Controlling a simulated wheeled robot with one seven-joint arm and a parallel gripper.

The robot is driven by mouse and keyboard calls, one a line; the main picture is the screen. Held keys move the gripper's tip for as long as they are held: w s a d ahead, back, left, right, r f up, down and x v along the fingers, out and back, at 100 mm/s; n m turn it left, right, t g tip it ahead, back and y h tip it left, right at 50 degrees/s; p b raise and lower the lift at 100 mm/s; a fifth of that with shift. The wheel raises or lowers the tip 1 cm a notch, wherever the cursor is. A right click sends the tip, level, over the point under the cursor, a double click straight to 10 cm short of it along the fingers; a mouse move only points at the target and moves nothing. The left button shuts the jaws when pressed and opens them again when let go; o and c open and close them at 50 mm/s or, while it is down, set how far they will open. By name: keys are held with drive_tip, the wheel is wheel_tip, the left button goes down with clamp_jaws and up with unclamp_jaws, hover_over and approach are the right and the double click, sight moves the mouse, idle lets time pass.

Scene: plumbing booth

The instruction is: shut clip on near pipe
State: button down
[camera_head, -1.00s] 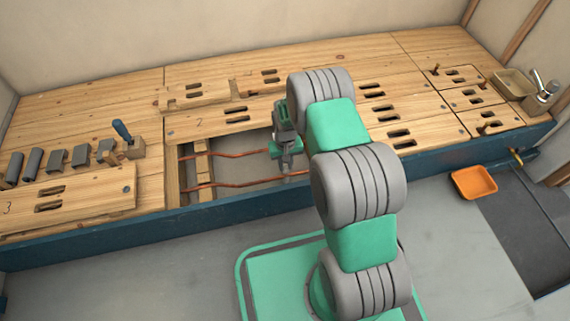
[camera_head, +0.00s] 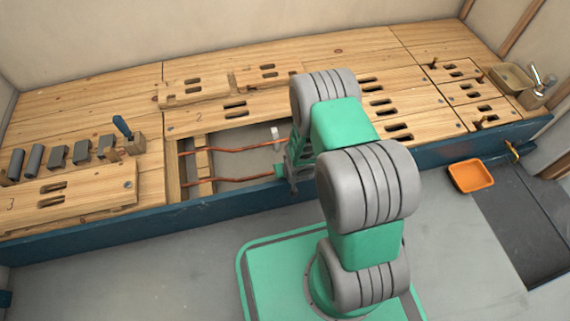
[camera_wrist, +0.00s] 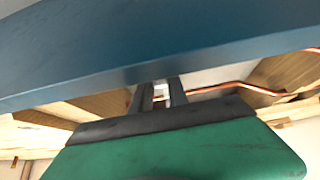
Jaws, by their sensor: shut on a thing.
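The near copper pipe (camera_head: 230,181) runs across the open bay close to the blue front beam. My gripper (camera_wrist: 161,92) is low at this pipe's right part, just behind the beam. In the wrist view its two dark fingers are closed on a small pale piece (camera_wrist: 160,91), which seems to be the near pipe's clip; the fingers hide most of it. In the head view my arm hides this clip. The far copper pipe (camera_head: 232,150) has a white clip (camera_head: 275,133) standing up at its right visible end.
The blue beam (camera_head: 235,199) lies close to my gripper and fills the top of the wrist view. A wooden batten (camera_head: 203,160) crosses under the pipes at left. Floor boards surround the bay. An orange tray (camera_head: 471,176) lies on the floor at right.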

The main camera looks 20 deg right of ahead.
drive_tip(key=shift+s+f+t, duration=0.2)
drive_tip(key=shift+f+t, duration=0.05)
drive_tip(key=shift+t, duration=0.25)
drive_tip(key=c, duration=1.3)
unclamp_jaws()
drive_tip(key=shift+r, duration=0.1)
drive_tip(key=p+v, duration=0.3)
drive_tip(key=v, duration=0.4)
drive_tip(key=shift+s+r+p, duration=0.25)
drive_tip(key=shift+s+p, duration=0.05)
drive_tip(key=shift+p, duration=0.1)
